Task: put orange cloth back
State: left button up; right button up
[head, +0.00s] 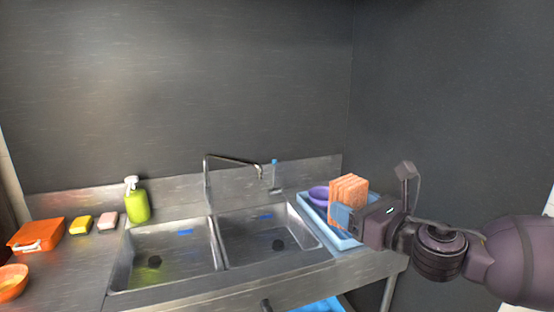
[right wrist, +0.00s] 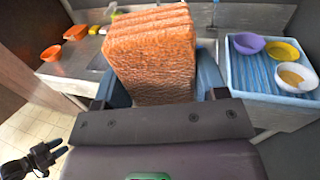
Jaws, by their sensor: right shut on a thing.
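The orange cloth (head: 348,188) is a thick folded stack, held upright in my right gripper (head: 345,216) at the right of the head view. In the right wrist view the cloth (right wrist: 150,62) stands between the two blue fingers of my right gripper (right wrist: 160,88), which are shut on it. In the head view the cloth overlaps the blue tray at the right of the sink; its height above it is hard to judge. My left gripper (right wrist: 45,156) shows small and dark at the lower left of the right wrist view; its jaw opening is unclear.
A double steel sink (head: 170,250) with a faucet (head: 232,160) fills the middle. A blue tray (right wrist: 232,85) holds purple, yellow and white bowls.

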jog(key=s+d+f+m+t+h, duration=0.1)
jog(key=s+d+f+m+h, duration=0.2)
jog(key=f, duration=0.4)
jog(key=s+d+f+m+t+h, duration=0.1)
jog(key=s+d+f+h, duration=0.25)
jog(key=d+f, duration=0.3)
jog(key=s+d+f+m+t+h, duration=0.1)
jog(key=s+d+f+m+h, duration=0.2)
jog(key=f, duration=0.4)
jog(key=a+r, duration=0.1)
jog(key=a, duration=0.5)
jog(key=shift+w+h, duration=0.3)
jog(key=shift+h, duration=0.15)
jog(key=shift+a, duration=0.15)
